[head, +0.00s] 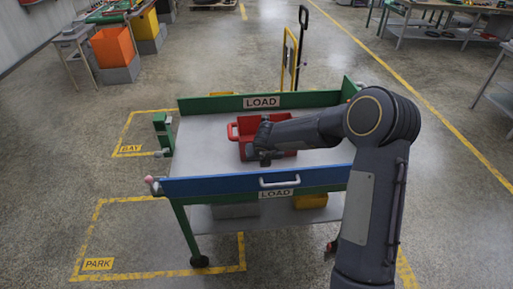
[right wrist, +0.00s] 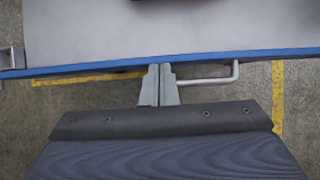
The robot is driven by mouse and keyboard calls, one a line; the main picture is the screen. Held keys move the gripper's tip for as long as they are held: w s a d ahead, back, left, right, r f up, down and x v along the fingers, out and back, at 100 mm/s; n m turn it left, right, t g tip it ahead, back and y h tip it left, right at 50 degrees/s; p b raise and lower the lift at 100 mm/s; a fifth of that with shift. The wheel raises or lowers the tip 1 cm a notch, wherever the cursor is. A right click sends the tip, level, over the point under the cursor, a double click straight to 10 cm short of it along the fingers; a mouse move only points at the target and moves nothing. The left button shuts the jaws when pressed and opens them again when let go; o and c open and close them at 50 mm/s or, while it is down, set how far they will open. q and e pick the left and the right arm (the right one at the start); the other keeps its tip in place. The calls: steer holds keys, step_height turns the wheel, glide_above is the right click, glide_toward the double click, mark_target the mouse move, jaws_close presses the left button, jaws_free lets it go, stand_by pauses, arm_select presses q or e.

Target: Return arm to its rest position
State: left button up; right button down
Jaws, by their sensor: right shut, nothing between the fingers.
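My right arm reaches in from the right in the head view, bent at the elbow, with its forearm stretched left over the cart. My right gripper (head: 264,158) is over the cart's deck, in front of the red bin (head: 245,124), and partly hides it. In the right wrist view the right gripper (right wrist: 160,68) is shut and empty, its fingertips meeting near the blue front rail (right wrist: 80,68). Whether they touch the rail I cannot tell. My left gripper is not in view.
The cart has a grey deck (head: 205,140), green back board (head: 210,104) and blue front board with a metal handle (head: 280,181). A yellow bin (head: 311,201) sits on its lower shelf. Yellow floor lines mark bays at left. An orange bin (head: 113,48) stands at back left. Open floor lies left.

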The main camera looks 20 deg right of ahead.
step_height(320, 180, up, 16)
steer(key=s+a+n+t+y, duration=0.25)
steer(key=n+t, duration=0.35)
steer(key=n, duration=0.5)
steer(key=s+a+r+n+y+b, duration=0.1)
steer(key=s+a+r+n+y, duration=0.35)
steer(key=s+n, duration=0.4)
steer(key=s+f+n+g, duration=0.3)
steer(key=s+n, duration=0.6)
steer(key=s, duration=0.3)
steer(key=s+f+n+g+h+b, duration=0.1)
steer(key=s+f+n+g, duration=0.2)
steer(key=s+f+n, duration=0.3)
steer(key=s+n, duration=0.3)
steer(key=s, duration=0.4)
steer(key=shift+s+d, duration=0.15)
steer(key=shift+d, duration=0.15)
